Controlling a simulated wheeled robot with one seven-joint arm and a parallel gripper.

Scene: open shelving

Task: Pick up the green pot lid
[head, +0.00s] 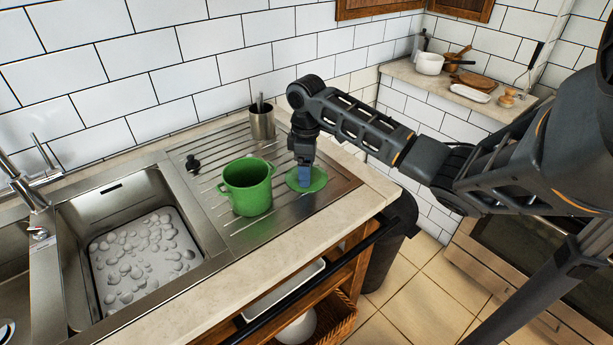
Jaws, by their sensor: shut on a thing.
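The green pot lid (318,181) is a flat green disc at the right end of the ridged metal drainboard, beside the green pot. My gripper (304,180) points down over the lid from above and is shut on it near its middle. The arm end hides the lid's centre and any knob. I cannot tell whether the lid rests on the drainboard or is slightly above it. The green pot (247,187) stands upright and open just left of the lid.
A metal utensil holder (262,122) stands behind the lid near the tiled wall. A small black object (192,163) sits left of the pot. The sink (90,215) is at the left. A black bin (385,250) stands below the counter's right end.

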